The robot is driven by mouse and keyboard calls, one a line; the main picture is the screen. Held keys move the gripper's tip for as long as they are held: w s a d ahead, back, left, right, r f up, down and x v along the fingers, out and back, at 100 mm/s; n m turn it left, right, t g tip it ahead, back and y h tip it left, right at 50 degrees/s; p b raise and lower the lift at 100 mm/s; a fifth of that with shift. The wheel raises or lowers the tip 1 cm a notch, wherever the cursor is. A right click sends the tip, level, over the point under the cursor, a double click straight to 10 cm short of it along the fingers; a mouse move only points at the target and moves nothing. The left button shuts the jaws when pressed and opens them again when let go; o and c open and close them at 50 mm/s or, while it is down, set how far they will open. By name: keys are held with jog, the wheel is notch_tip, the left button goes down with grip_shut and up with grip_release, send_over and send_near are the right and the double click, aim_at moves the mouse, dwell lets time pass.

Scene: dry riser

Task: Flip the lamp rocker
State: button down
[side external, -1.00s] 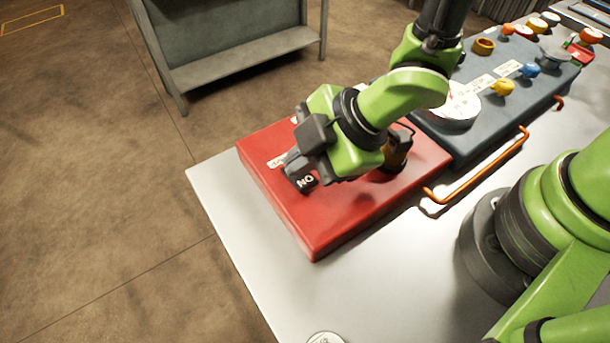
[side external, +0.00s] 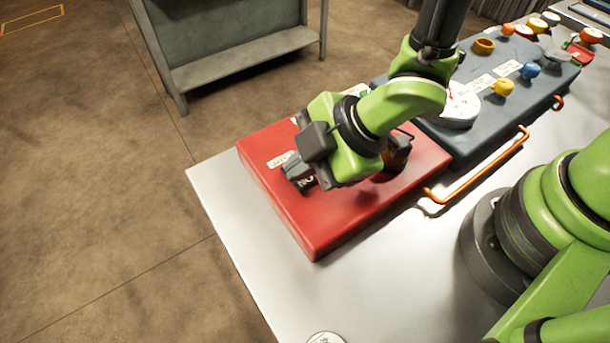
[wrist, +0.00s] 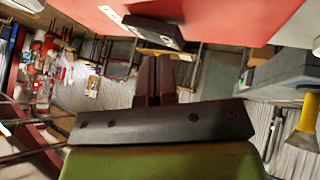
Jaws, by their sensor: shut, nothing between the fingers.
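The lamp rocker (side external: 300,173) is a dark block with white lettering on the red box. In the side view my gripper's body hangs over its right part and hides some of it. Its tilt is hard to judge. In the wrist view the dark rocker (wrist: 152,31) sits on the red face at the top. My gripper (wrist: 155,60) shows there as two dark fingers, pressed together and empty, just below the rocker in the picture. I cannot tell whether the tips touch it. The fingers are hidden in the side view.
The red box (side external: 320,235) lies on a pale table (side external: 235,220). A white label (side external: 281,159) is beside the rocker. A brown-orange part (side external: 398,150) stands behind my wrist. A blue-grey panel with several knobs (side external: 490,110) and an orange rail (side external: 485,168) is at the right.

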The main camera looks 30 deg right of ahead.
jog(key=shift+f, duration=0.45)
dwell(0.3)
jog(key=shift+r, duration=0.1)
jog(key=shift+w+r, duration=0.1)
jog(key=shift+r, duration=0.65)
jog(key=shift+w+r, duration=0.25)
jog(key=shift+r, duration=1)
jog(key=shift+w+r, duration=0.25)
jog(key=shift+r, duration=1)
